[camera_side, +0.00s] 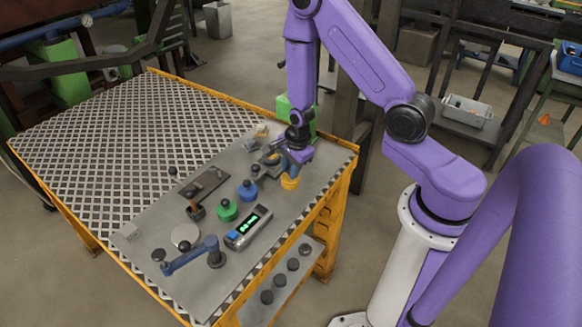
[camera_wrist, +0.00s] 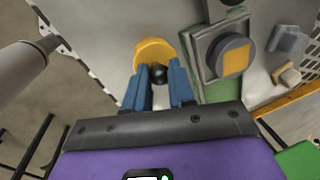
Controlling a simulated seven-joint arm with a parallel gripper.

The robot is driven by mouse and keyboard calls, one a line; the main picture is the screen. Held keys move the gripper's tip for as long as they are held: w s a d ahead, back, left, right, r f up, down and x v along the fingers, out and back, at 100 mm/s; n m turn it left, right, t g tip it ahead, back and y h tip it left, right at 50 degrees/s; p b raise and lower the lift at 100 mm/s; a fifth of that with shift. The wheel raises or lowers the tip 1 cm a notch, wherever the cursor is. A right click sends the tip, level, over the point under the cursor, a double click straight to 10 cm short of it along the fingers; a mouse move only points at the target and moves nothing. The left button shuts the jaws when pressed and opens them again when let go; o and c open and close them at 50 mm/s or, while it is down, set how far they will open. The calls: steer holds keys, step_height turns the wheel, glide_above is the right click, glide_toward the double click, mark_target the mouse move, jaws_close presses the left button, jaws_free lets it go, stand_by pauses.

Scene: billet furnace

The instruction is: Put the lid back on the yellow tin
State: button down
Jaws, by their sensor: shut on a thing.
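In the wrist view, my gripper (camera_wrist: 160,82) has its two blue fingers shut around the black ball knob (camera_wrist: 158,72) of the yellow lid (camera_wrist: 150,50). In the side view, my gripper (camera_side: 289,170) points down over the right part of the grey work plate. The yellow tin or its lid (camera_side: 290,183) shows as one short yellow shape right below the fingers. I cannot tell tin from lid there, or whether the two touch; the lid hides what lies below it in the wrist view.
A blue tin (camera_side: 247,191) and a green tin (camera_side: 227,211), both black-knobbed, stand to the left. A meter with a green display (camera_side: 248,227) lies in front. A green-framed grey fixture (camera_wrist: 232,57) is close right of the lid in the wrist view. The perforated tabletop (camera_side: 110,125) is clear.

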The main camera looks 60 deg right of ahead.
steer(key=shift+f, duration=0.1)
stand_by(0.7)
steer(key=shift+c, duration=2)
jaws_free()
steer(key=shift+r, duration=3.5)
jaws_close()
steer(key=shift+w+f, duration=0.1)
steer(key=shift+f, duration=0.55)
